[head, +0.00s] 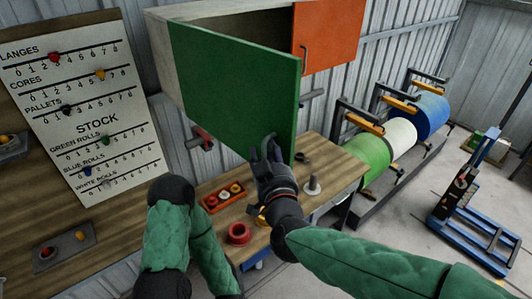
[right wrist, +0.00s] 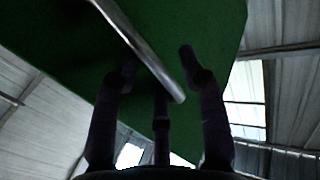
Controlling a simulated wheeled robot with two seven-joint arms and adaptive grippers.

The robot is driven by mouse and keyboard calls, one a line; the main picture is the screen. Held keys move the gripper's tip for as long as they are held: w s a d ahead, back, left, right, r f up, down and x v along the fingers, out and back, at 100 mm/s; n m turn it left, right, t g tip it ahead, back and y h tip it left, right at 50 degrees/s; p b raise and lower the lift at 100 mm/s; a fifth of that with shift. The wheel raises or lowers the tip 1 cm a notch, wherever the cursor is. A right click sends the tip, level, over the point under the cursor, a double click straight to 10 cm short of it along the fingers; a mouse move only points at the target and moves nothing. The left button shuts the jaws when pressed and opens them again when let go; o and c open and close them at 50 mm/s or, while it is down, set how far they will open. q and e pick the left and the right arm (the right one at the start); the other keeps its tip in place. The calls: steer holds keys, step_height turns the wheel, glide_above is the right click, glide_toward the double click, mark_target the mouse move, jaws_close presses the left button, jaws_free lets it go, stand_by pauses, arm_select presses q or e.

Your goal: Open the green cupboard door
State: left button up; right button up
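The green cupboard door (head: 235,85) stands ajar, its free right edge swung out from the cupboard (head: 165,45) and a dark gap showing behind its top. My right gripper (head: 266,148) is in front of the door's lower right corner and covers the handle there. In the right wrist view, the silver bar handle (right wrist: 140,45) runs between the spread fingers of the right gripper (right wrist: 160,85) against the green panel. The fingers look apart, not closed on the bar; exact contact is unclear. My left arm is bent at lower left, and its gripper is out of view.
The orange door (head: 328,35) beside it looks shut. The stock board (head: 85,100) is at left; large rolls (head: 400,135) stand at right.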

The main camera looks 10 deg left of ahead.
steer(key=v, duration=1.2)
stand_by(0.5)
steer(key=w+d+f+g+h+b, duration=0.15)
steer(key=w+f+b, duration=0.25)
steer(key=f, duration=0.9)
steer(key=w+d+f+g+h+b, duration=0.1)
steer(key=w+f+g+b, duration=0.3)
steer(key=f, duration=0.8)
steer(key=s+d+f+m+g+h+b, duration=0.1)
steer(key=d+f+b, duration=0.25)
steer(key=f, duration=0.75)
steer(key=d+f+m+g+b, duration=0.15)
steer(key=f+b, duration=0.25)
steer(key=f, duration=0.6)
steer(key=s+d+f+m+g+h+b, duration=0.1)
steer(key=d+f+b, duration=0.2)
steer(key=f, duration=0.8)
steer(key=s+d+f+m+g+b, duration=0.2)
steer(key=s+f+b, duration=0.3)
steer(key=f, duration=0.9)
steer(key=s+d+f+m+g+b, duration=0.2)
steer(key=s+d+f+g+b, duration=0.2)
steer(key=s+f, duration=0.7)
step_height(320, 180, down, 4)
steer(key=shift+d+f+g+y+b, duration=0.1)
steer(key=shift+d+g+y+b, duration=0.35)
steer(key=shift+b, duration=0.4)
steer(key=shift+a, duration=0.1)
